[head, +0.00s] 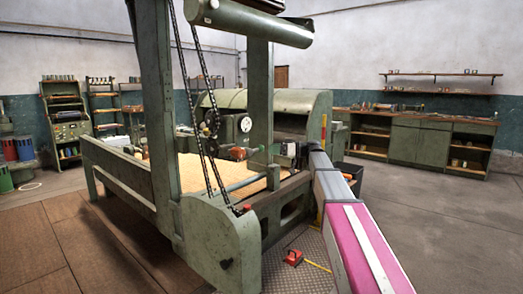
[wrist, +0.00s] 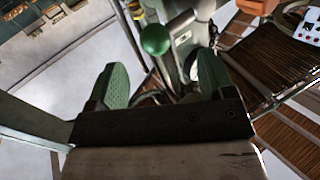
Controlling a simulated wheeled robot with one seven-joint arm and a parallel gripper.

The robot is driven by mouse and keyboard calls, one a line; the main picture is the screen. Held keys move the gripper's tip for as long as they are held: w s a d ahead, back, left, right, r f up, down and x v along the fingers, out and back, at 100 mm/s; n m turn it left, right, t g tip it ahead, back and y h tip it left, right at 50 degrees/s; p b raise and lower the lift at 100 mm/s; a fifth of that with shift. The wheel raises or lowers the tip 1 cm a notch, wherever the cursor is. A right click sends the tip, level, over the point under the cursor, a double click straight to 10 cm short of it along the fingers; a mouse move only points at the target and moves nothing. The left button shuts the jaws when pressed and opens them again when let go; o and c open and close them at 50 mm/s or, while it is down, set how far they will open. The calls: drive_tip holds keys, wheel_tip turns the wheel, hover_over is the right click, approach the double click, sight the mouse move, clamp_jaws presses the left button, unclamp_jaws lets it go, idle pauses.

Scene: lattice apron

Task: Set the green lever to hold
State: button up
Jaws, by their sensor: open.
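The green lever shows in the wrist view as a round green knob (wrist: 155,39) on a thin rod. The rod runs down and slightly right from the knob, beside a grey housing with a small label plate (wrist: 183,38). The plate's writing is too small to read. My gripper (wrist: 163,78) is open, its two green-padded fingers wide apart. The knob appears beyond the fingertips, between them in the picture, and nothing is held.
In the head view a large green machine frame (head: 155,110) with hanging chains (head: 205,120) stands left of my arm. A red object (head: 293,258) lies on the floor plate near the arm. Open grey floor (head: 450,220) lies to the right, before a bench (head: 418,141).

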sight(262, 148)
drive_tip(key=shift+w+a, duration=0.2)
drive_tip(key=shift+a, duration=2.5)
drive_tip(key=c, duration=1.2)
